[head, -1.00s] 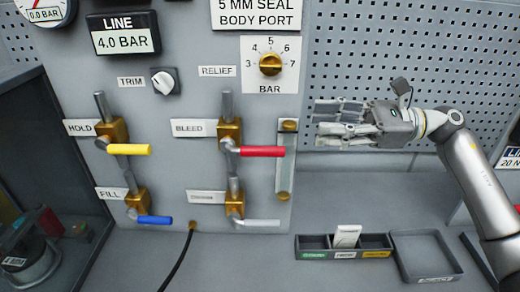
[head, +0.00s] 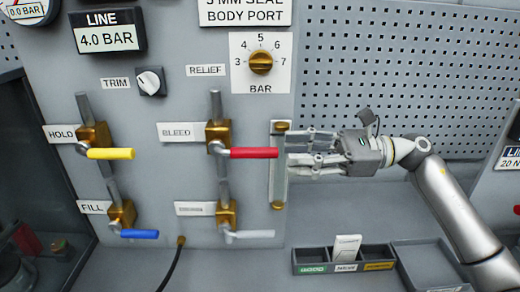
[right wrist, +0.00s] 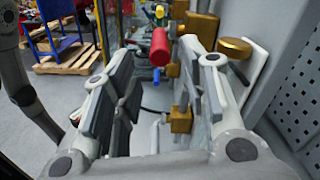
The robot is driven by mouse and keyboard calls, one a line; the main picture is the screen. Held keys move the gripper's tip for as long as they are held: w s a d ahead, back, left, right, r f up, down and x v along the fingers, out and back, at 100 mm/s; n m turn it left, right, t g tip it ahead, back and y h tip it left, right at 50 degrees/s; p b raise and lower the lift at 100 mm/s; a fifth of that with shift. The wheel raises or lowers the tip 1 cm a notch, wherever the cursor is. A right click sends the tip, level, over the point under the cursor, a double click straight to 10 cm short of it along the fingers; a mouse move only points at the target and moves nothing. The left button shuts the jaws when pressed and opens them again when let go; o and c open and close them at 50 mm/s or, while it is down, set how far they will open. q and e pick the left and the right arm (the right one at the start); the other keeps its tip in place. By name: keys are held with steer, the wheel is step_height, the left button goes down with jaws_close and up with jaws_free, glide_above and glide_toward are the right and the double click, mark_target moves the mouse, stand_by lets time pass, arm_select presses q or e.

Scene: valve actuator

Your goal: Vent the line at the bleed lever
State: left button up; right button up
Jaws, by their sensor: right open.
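The bleed lever (head: 254,153) has a red handle. It points right from its brass valve (head: 218,134), beside the BLEED label (head: 181,131) on the grey panel. My right gripper (head: 290,149) is open, just right of the handle's free end, with its fingers pointing left. In the right wrist view the red handle (right wrist: 160,46) shows end-on, ahead of and between the open fingers (right wrist: 158,85), which hold nothing. The LINE display (head: 106,37) reads 4.0 BAR. My left gripper is out of view.
The yellow HOLD lever (head: 110,154), blue FILL lever (head: 139,234) and a white-handled lever (head: 250,235) are nearby. A vertical sight tube (head: 279,185) stands behind my right fingertips. The RELIEF knob (head: 261,62) is above. A divided bin (head: 312,260) and tray (head: 428,268) lie below.

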mark_target(266, 148)
steer(key=a+p, duration=0.2)
steer(key=a, duration=0.4)
steer(key=shift+a+r, duration=0.15)
steer(key=shift+a+p, duration=0.4)
steer(key=shift+a, duration=0.2)
jaws_close()
